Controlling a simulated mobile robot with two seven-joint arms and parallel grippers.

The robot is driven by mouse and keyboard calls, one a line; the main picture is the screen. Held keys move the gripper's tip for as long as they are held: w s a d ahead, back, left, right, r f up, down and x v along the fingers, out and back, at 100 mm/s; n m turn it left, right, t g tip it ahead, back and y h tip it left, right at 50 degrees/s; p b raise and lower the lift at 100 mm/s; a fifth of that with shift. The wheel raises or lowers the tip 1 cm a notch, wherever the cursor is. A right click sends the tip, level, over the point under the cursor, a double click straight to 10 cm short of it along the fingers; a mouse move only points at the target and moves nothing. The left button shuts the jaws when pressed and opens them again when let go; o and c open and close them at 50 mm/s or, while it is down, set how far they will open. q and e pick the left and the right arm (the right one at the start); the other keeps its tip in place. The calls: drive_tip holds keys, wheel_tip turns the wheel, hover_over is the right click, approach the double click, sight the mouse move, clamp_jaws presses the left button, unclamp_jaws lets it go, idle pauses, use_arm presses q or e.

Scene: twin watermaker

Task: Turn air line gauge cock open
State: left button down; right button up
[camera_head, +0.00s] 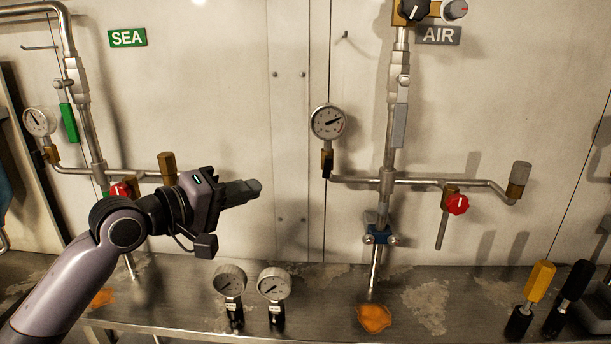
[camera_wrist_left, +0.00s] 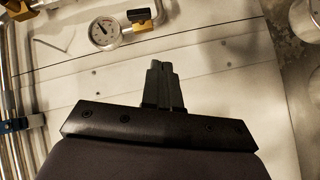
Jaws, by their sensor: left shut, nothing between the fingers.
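The air line gauge (camera_head: 328,122), a round white dial, stands on the left end of the air pipe's side branch. Its gauge cock (camera_head: 327,161), a small brass and black fitting, is just below the dial. In the left wrist view the gauge (camera_wrist_left: 104,33) and the brass cock with its black part (camera_wrist_left: 142,22) are near the top, beyond the fingertips. My left gripper (camera_head: 252,187) is shut and empty, left of the cock and apart from it. Its shut fingers also show in the wrist view (camera_wrist_left: 161,85). My right gripper is out of view.
The AIR pipe (camera_head: 387,205) has a red knob (camera_head: 457,204) on its right branch. The SEA pipework with its gauge (camera_head: 39,122) is at left. Two loose gauges (camera_head: 230,281) (camera_head: 273,284) stand on the bench (camera_head: 330,325). Yellow (camera_head: 540,282) and black handled tools stand at right.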

use_arm(q)
drive_tip(key=a+r+n, duration=0.1)
drive_tip(key=r+n, duration=0.1)
drive_tip(key=n, duration=0.1)
drive_tip(key=p, duration=0.2)
approach(327, 165)
drive_tip(key=w+d+f, duration=0.2)
drive_tip(key=w, duration=0.4)
drive_tip(key=shift+s+d+f+h, duration=0.1)
drive_tip(key=shift+d+f+h, duration=0.1)
drive_tip(key=shift+d+h, duration=0.25)
drive_tip(key=shift+d, duration=0.1)
drive_tip(key=shift+s+d+f+n+t+h+b, duration=0.1)
drive_tip(key=shift+d+f+n+t+h+b, duration=0.1)
drive_tip(key=shift+d+n+t+h+b, duration=0.35)
drive_tip(key=shift+a, duration=0.15)
